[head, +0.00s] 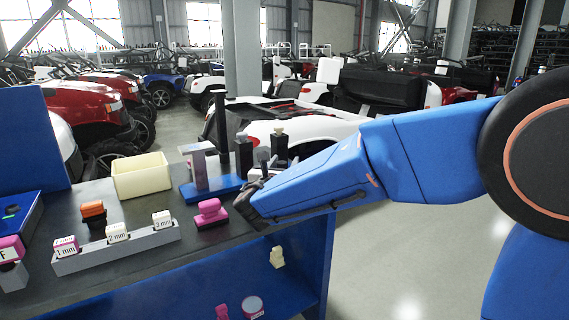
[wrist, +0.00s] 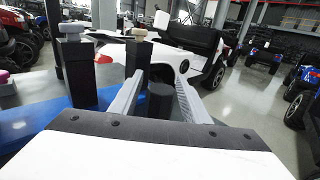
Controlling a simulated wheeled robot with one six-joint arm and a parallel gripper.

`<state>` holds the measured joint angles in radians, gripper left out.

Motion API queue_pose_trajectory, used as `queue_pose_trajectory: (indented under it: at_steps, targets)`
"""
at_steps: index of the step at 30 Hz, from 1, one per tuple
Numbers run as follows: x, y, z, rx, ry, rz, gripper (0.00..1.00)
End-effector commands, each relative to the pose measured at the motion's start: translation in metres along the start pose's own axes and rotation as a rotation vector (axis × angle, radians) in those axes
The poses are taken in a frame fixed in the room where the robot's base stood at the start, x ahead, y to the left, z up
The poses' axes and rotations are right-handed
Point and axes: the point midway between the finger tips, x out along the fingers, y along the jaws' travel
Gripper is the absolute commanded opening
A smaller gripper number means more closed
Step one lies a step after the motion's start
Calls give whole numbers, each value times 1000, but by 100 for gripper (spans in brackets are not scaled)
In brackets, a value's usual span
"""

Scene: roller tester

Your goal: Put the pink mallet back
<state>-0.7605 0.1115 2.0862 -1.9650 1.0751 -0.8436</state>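I cannot make out a clear mallet shape. A pink piece with a knob-like top (head: 211,208) sits on a dark base on the bench, just left of my gripper (head: 250,204). Another small pink piece (head: 222,312) shows on the lower shelf, partly cut off by the frame. In the wrist view, my gripper (wrist: 158,80) has its two grey fingers apart. A dark round post (wrist: 160,101) shows between or beyond them; I cannot tell whether they touch it. No pink thing is seen between the fingers.
A blue-based stand (head: 212,187) with dark upright posts (head: 244,155) stands behind my gripper. A cream bin (head: 141,178) and a grey rack of labelled blocks (head: 140,244) are to the left. A pink-rimmed round piece (head: 252,307) lies on the lower shelf.

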Motion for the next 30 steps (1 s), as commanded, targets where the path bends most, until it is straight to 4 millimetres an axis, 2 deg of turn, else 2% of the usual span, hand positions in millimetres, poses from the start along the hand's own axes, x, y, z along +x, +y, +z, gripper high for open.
queue_pose_trajectory:
  at_steps: [8,11,24,30]
  targets:
    - [-3,0,3,0,0,1,42]
    - [-15,1,3,-1,0,3,42]
    - [-94,1,3,0,0,4,42]
    - [-114,1,3,0,0,2,42]
